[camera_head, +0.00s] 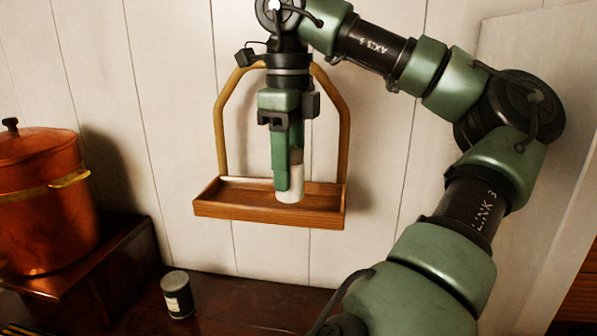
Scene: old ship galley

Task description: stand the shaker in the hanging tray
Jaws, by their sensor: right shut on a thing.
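The hanging tray (227,208) is a shallow wooden tray with a bent wooden handle, in front of the white plank wall. The shaker (291,187) is a small whitish cylinder, upright, with its lower end inside the tray's outline, right of the tray's middle. My right gripper (290,168) points down from above and is shut on the shaker; its green finger hides the shaker's left side. I cannot tell whether the shaker's base touches the tray floor. My left gripper is not in view.
A copper pot (40,205) with a lid stands on a raised dark wooden block at the left. A small dark tin (177,294) with a pale label stands on the dark counter (240,305) below the tray. My right arm fills the right side.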

